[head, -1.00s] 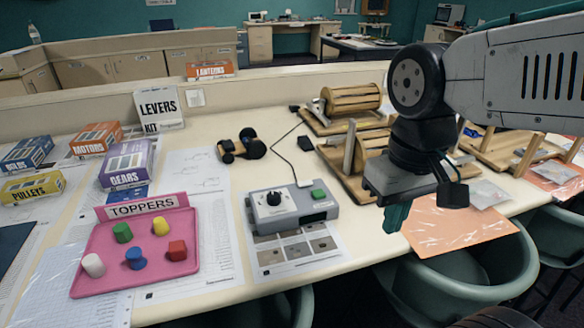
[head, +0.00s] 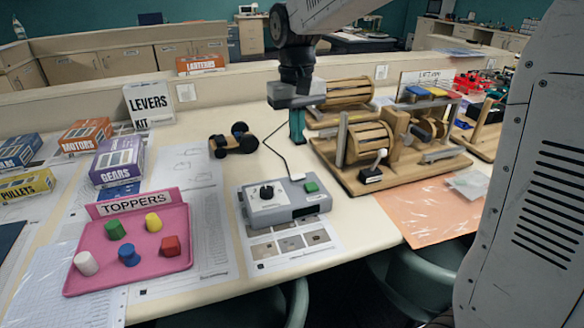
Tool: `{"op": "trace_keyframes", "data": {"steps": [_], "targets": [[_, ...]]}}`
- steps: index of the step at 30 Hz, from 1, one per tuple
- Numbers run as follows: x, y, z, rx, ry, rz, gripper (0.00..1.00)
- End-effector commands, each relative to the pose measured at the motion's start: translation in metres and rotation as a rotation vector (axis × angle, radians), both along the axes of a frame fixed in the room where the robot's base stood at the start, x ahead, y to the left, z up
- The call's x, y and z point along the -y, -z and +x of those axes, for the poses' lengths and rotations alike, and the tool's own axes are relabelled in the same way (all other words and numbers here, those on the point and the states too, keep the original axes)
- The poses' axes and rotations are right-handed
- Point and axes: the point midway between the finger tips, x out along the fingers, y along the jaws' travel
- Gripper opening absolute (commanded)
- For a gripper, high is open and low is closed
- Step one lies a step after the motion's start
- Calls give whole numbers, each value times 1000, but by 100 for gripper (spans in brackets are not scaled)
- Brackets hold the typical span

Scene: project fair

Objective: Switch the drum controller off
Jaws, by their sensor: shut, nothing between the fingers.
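The drum controller is most likely the grey box (head: 306,212) on the table, though no label on it can be read. The knob and button are both unobstructed.
Wooden drum rigs (head: 368,142) stand to the right, one with a small lever switch (head: 371,175) in front. A small wheeled cart (head: 233,140) is behind the box. A pink toppers tray (head: 180,264) with coloured pieces lies at left. Printed sheets lie around the box.

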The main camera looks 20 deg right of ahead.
Motion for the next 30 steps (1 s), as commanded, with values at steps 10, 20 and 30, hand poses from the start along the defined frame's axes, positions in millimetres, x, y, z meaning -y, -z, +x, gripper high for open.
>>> {"op": "trace_keyframes", "data": {"steps": [10, 20, 30], "targets": [[-4, -20, 27, 55, 31, 7, 0], [-3, -13, 26, 53, 31, 6, 0], [-4, 50, 26, 51, 31, 6, 0]]}}
